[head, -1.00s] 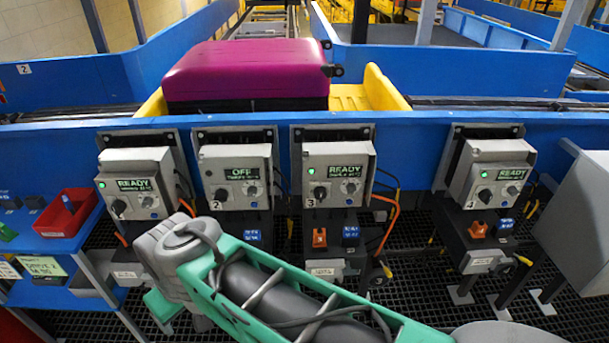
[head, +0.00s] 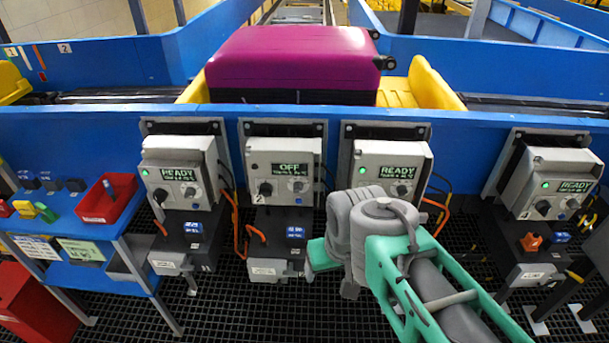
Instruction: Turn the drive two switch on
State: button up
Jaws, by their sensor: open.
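The drive two box (head: 294,174) is a grey control box on the blue conveyor side wall, with a small "2" label at its lower left. Its screen reads OFF and no green lamp shows on it. A black rotary switch (head: 265,189) sits at its lower left, with a second knob (head: 297,187) beside it. My arm (head: 385,235), grey and teal, reaches up from the lower right and stands before the lower part of the third box. My gripper is not visible, and I cannot tell how far it is from the switch.
Boxes reading READY with green lamps stand left (head: 180,172), right (head: 391,169) and far right (head: 557,188). A purple suitcase (head: 295,60) rides in a yellow tray (head: 430,88). A blue side table with a red bin (head: 112,197) stands left. Orange cables hang between boxes.

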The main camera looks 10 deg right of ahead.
aim_at(265, 189)
jog(key=u, duration=0.55)
jog(key=k, duration=1.25)
jog(key=u, duration=1.2)
jog(key=i, duration=1.55)
jog(key=z, duration=0.85)
jog(key=i, duration=0.3)
jog(key=z, duration=0.3)
